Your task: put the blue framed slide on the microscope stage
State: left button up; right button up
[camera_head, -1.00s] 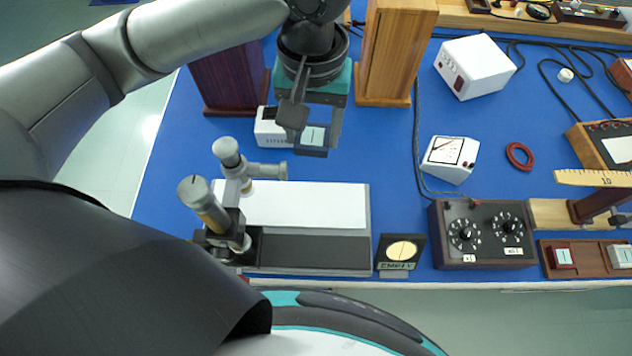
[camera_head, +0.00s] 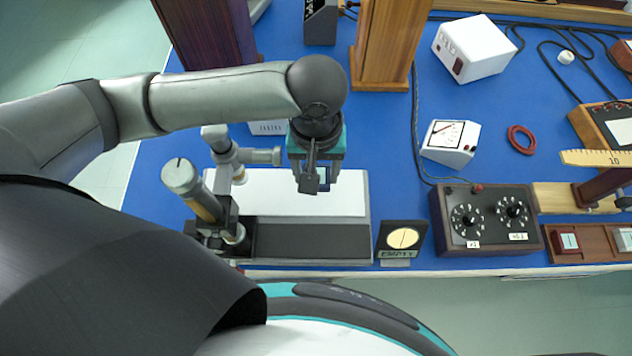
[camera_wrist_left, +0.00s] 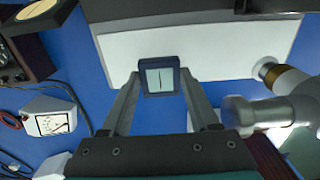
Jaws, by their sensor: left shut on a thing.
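My left gripper (camera_wrist_left: 160,88) is shut on the blue framed slide (camera_wrist_left: 159,75). The slide has a dark blue frame and a pale window with a thin dark line. In the head view the left gripper (camera_head: 318,188) is over the right part of the white microscope stage (camera_head: 270,196), and the slide is mostly hidden behind it. In the wrist view the slide stands out between the fingertips against the white stage (camera_wrist_left: 220,48). I cannot tell whether the slide touches the stage. My right gripper is not in view.
The microscope tubes (camera_head: 192,190) stand at the stage's left. An EMPTY sign (camera_head: 402,241) and a dial box (camera_head: 487,218) are at its right. A wooden block (camera_head: 385,50) stands behind. A white meter (camera_head: 451,142) sits right of centre, with bare blue bench around it.

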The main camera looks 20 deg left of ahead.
pick_arm(q)
notch_tip(320, 180, down, 4)
jog(key=shift+f+b, duration=0.2)
jog(key=shift+b, duration=0.5)
jog(key=o, duration=1.3)
jog(key=shift+o, duration=0.2)
notch_tip(320, 180, up, 12)
jog(key=p, duration=0.4)
jog(key=shift+r, duration=0.1)
